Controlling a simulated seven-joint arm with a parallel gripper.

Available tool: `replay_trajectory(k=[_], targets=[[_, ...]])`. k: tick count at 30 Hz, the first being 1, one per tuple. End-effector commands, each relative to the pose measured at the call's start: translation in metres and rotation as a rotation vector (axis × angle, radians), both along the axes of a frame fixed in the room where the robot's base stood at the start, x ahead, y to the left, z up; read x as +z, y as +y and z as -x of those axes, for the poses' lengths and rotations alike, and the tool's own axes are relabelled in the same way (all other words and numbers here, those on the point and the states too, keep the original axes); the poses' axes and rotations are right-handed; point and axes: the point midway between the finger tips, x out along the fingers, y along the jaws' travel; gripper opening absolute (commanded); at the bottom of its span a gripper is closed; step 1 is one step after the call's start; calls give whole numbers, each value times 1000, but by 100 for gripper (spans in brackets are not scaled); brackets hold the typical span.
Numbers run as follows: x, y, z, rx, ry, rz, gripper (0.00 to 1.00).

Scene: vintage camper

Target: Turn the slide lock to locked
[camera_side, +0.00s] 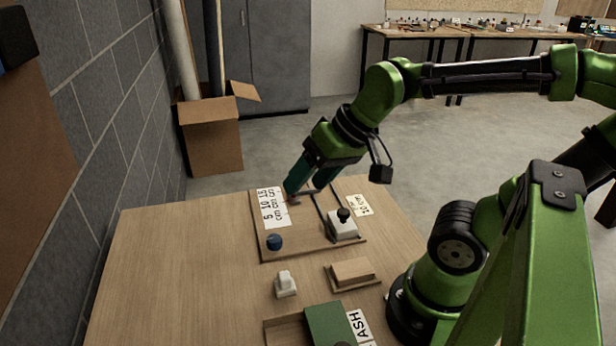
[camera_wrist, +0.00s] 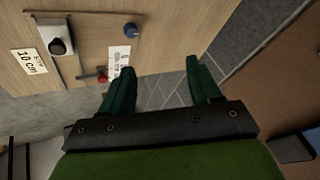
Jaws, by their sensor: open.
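A wooden board (camera_side: 263,250) on the table carries a blue knob (camera_side: 274,242) and a white block (camera_side: 343,231) topped by a black knob (camera_side: 344,213). The wrist view shows the blue knob (camera_wrist: 131,29), the black knob (camera_wrist: 58,46) and a small red-ended piece (camera_wrist: 101,77). Which of these is the slide lock I cannot tell. My gripper (camera_side: 305,190) is open and empty at the board's far end. In the wrist view its two teal fingers (camera_wrist: 160,76) are apart; the left one is close to the red-ended piece. They hide part of the board's far end.
Nearer stand a small white piece (camera_side: 285,284), a wooden block (camera_side: 352,271) and a green box (camera_side: 330,325). The table's left side is clear. A block wall (camera_side: 110,120) rises left.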

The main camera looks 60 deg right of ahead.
Motion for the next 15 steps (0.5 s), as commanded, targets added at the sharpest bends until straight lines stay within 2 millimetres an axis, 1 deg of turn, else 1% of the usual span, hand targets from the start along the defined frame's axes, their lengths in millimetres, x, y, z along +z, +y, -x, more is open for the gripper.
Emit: replay_trajectory(k=[2, 5, 8, 10, 12, 15], targets=[[-9, -2, -15, 48, 73, 43, 62], [-20, -6, -38, 207, 160, 148, 62], [-33, -11, -62, 433, 245, 265, 62], [-43, -15, -79, 624, 298, 346, 62], [-51, -20, -92, 813, 336, 413, 62], [-53, -25, -104, 1030, 356, 483, 62]])
